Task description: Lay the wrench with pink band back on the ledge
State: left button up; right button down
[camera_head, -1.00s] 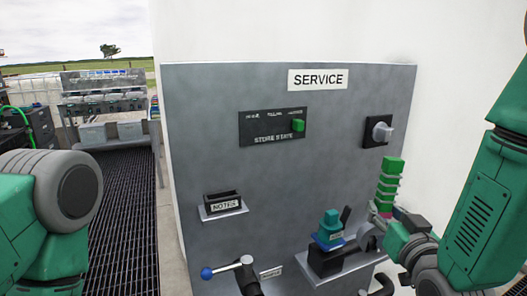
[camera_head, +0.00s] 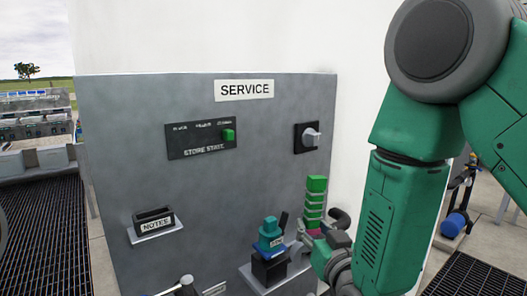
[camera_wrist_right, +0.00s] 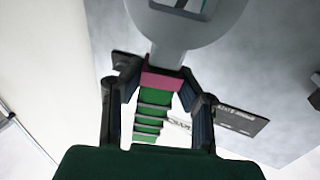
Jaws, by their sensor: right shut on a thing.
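The wrench with the pink band has a green ribbed handle (camera_head: 314,203), which stands upright at the panel's right edge in the head view. My right gripper (camera_head: 322,240) is shut on it. In the wrist view the right gripper's fingers (camera_wrist_right: 160,84) close at the pink band (camera_wrist_right: 162,80), with the grey wrench head (camera_wrist_right: 188,35) above it. A small grey ledge (camera_head: 284,281) with a black holder is just left of the wrench and lower. The gripper hides part of the wrench in the head view. My left gripper is not in view.
A teal and blue item (camera_head: 270,237) stands in the black holder (camera_head: 268,268) on the ledge. The grey SERVICE panel (camera_head: 110,140) carries a NOTES tray (camera_head: 154,222), a store state plate (camera_head: 195,140) and a rotary knob (camera_head: 311,137). A handle (camera_head: 187,282) projects at the bottom.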

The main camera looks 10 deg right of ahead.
jog(key=s+f, duration=0.3)
jog(key=f, duration=0.3)
jog(key=s+f, duration=0.3)
jog(key=f, duration=0.4)
jog(key=shift+s+d, duration=0.2)
jog(key=shift+s, duration=0.1)
jog(key=shift+d+f, duration=0.1)
